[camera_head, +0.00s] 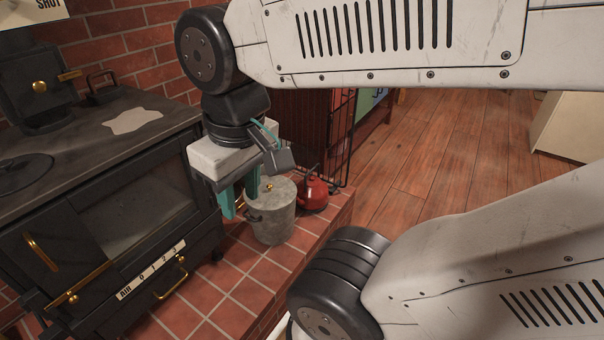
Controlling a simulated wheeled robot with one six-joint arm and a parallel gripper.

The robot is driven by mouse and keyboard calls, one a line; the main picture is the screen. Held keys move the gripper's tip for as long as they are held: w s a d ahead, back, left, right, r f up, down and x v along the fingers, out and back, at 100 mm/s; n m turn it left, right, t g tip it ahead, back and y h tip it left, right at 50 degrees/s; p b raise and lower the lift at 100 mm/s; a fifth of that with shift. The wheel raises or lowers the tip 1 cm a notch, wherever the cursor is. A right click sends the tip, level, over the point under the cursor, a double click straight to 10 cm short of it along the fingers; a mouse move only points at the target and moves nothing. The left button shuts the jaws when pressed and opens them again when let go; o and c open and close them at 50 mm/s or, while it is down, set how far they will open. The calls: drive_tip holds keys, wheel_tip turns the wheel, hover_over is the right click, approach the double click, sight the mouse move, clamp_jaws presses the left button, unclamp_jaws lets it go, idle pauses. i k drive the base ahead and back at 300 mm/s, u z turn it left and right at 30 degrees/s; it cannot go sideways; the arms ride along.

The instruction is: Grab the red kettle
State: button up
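The red kettle (313,194) stands on the red-tiled hearth, just right of and behind a grey lidded pot. It has a dark handle on top, and its left side is partly hidden by the pot. My gripper (240,203) hangs from the white arm, pointing down, with teal fingers. It appears in front of the stove and left of the pot and the kettle. The two fingers stand apart with a gap between them, and nothing shows in the gap. The gripper is clear of the kettle.
The grey pot (271,212) stands close by the gripper. A black stove (120,200) with brass handles fills the left. The tiled hearth (222,284) ends at a raised edge. A dark wire rack (345,140) rises behind the kettle. Wooden floor (440,150) lies open to the right.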

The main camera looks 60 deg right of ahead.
sight(312, 193)
drive_tip(key=z, duration=1)
drive_tip(key=k, duration=0.25)
drive_tip(key=z, duration=0.5)
drive_tip(key=i, duration=0.3)
drive_tip(key=z, duration=0.25)
drive_tip(key=k, duration=0.95)
drive_tip(key=z, duration=1.4)
drive_tip(key=i, duration=1.8)
drive_tip(key=u, duration=0.45)
drive_tip(key=i, duration=0.9)
drive_tip(key=u, duration=1.5)
drive_tip(key=i, duration=0.75)
drive_tip(key=u, duration=0.7)
